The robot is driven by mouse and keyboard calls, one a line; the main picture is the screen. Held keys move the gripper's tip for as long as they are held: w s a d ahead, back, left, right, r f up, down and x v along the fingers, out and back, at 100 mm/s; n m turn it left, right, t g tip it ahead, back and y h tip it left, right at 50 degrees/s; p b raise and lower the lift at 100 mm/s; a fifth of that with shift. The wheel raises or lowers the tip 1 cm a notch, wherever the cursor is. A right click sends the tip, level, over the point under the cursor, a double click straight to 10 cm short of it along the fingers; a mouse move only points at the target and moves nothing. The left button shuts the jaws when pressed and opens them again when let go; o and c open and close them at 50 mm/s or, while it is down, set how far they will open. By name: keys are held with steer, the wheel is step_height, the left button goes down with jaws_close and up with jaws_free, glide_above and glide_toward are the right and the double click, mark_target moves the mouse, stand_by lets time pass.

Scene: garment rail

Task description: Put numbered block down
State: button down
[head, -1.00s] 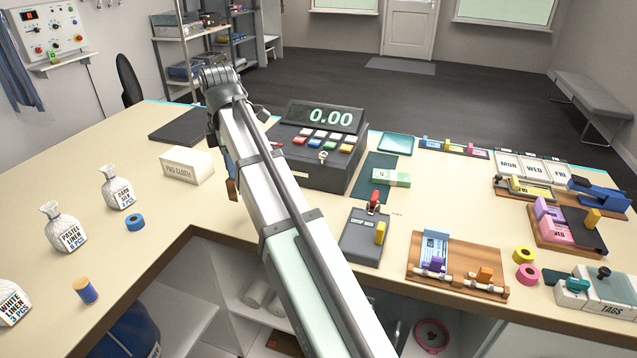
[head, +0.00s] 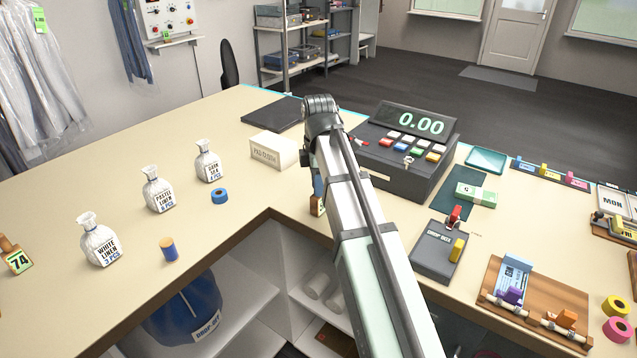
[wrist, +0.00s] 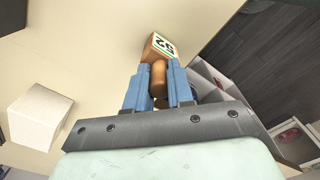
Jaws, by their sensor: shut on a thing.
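My gripper (wrist: 158,88) has blue fingers shut on the brown handle of a numbered block (wrist: 159,47). The block's pale label faces the wrist camera and its number looks like 52, turned over in the picture. In the head view the block (head: 317,206) shows below the blue fingers, left of my arm, near the counter's inner front edge. My arm hides much of the gripper there. I cannot tell how high the block is above the counter (head: 235,180). A second numbered block (head: 18,262), marked 74, stands at the far left.
A white pad cloth box (head: 273,151) is left of the gripper and the cash register (head: 405,150) behind right. Three labelled bags (head: 100,242), a blue tape roll (head: 219,196) and a spool (head: 168,249) stand left. Open shelves (head: 270,290) lie below the edge. Counter between bags and box is clear.

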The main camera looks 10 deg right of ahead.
steer(key=shift+f, duration=0.1)
steer(key=c, duration=1)
jaws_free()
steer(key=shift+r, duration=3.9)
